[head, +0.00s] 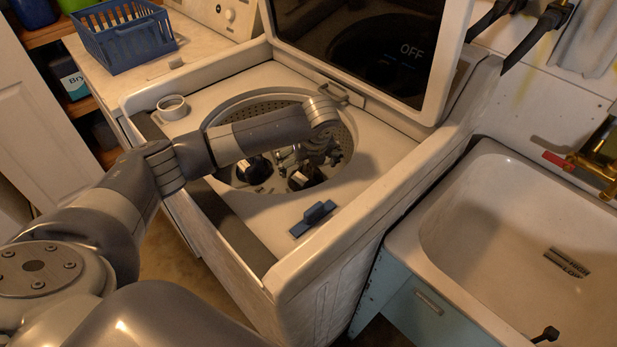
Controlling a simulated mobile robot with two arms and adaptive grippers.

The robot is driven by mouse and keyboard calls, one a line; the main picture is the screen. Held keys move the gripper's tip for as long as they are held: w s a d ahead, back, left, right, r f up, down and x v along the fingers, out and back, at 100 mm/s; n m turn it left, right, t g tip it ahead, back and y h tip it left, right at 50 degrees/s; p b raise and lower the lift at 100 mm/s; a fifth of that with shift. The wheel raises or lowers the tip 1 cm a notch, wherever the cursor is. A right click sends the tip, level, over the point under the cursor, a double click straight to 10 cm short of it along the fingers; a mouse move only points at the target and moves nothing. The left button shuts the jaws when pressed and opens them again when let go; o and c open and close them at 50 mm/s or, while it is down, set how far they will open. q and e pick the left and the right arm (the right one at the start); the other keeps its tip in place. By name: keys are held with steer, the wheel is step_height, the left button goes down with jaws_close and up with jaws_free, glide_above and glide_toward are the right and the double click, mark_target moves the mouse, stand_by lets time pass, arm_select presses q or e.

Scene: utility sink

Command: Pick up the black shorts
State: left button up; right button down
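My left arm comes in from the left over an open top-loading washer (385,160). Its wrist bends down into the round drum opening (345,145), so my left gripper (297,162) is inside the drum. The gripper is small, dark and partly covered by my own wrist, and I cannot tell whether its fingers are open or shut. Dark shapes (256,168) show low in the drum near the gripper. I cannot tell whether they are the black shorts. No black shorts can be clearly made out elsewhere. My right gripper is not in view.
The washer lid (370,45) stands open behind the drum. A blue-grey clip-like piece (313,217) and a white ring (172,107) are on the washer top. A blue basket (125,42) sits at the back left.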

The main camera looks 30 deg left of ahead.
mark_target(304, 170)
arm_select(q)
steer(key=x, duration=0.5)
steer(key=shift+w+a+r, duration=0.1)
steer(key=shift+w+r, duration=0.05)
steer(key=c, duration=1.3)
